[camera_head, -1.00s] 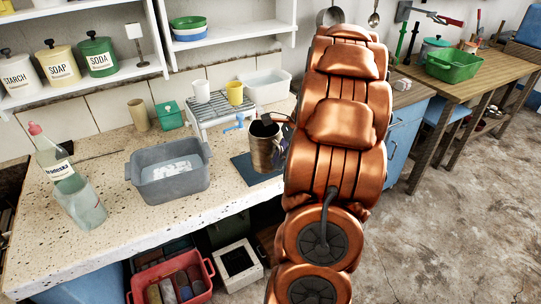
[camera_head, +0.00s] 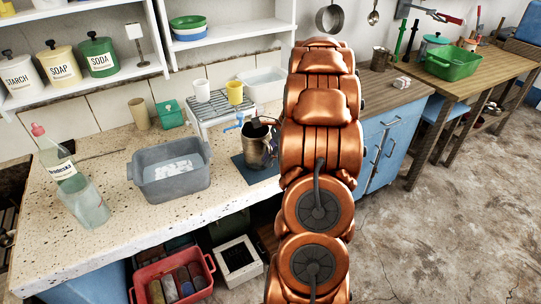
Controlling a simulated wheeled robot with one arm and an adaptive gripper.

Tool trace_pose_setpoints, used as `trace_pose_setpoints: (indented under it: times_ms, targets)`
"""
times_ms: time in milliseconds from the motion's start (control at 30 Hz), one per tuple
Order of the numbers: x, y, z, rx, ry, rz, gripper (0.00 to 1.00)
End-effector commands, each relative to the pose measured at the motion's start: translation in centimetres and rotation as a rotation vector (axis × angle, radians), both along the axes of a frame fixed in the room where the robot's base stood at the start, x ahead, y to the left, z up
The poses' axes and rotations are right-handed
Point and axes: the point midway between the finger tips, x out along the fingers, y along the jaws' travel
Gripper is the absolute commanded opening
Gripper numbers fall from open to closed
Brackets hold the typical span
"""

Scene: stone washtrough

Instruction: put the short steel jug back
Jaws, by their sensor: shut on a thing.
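A steel jug (camera_head: 257,151) is upright at the dark blue mat (camera_head: 246,172) on the speckled stone counter, left of my arm. My gripper (camera_head: 262,123) shows only as a dark part at the jug's rim and is shut on the jug. The rest of it is hidden behind my copper arm. I cannot tell whether the jug's base touches the mat. A second steel jug (camera_head: 381,59) stands on the wooden worktop (camera_head: 385,88) to the right.
A grey basin (camera_head: 170,185) of water stands left of the jug. A slatted rack (camera_head: 213,108) with a white and a yellow mug is behind it. A bottle (camera_head: 54,150) and clear jar (camera_head: 84,205) stand far left. The counter's front strip is clear.

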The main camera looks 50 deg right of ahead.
Motion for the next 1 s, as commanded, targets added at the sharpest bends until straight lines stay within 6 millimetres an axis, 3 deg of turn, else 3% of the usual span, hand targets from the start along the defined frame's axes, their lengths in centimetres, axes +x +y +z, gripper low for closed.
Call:
trace_pose_setpoints:
  times_ms: [333,367,600,1000]
  targets:
    - [0.05,0.0,-0.24,0.0,-0.002,0.0,0.0]
    - [0.03,0.01,-0.3,0.001,-0.001,0.001,0.13]
    - [0.04,-0.02,-0.26,-0.001,-0.001,0.0,0.37]
    - [0.01,-0.24,0.24,-0.004,-0.004,0.0,0.37]
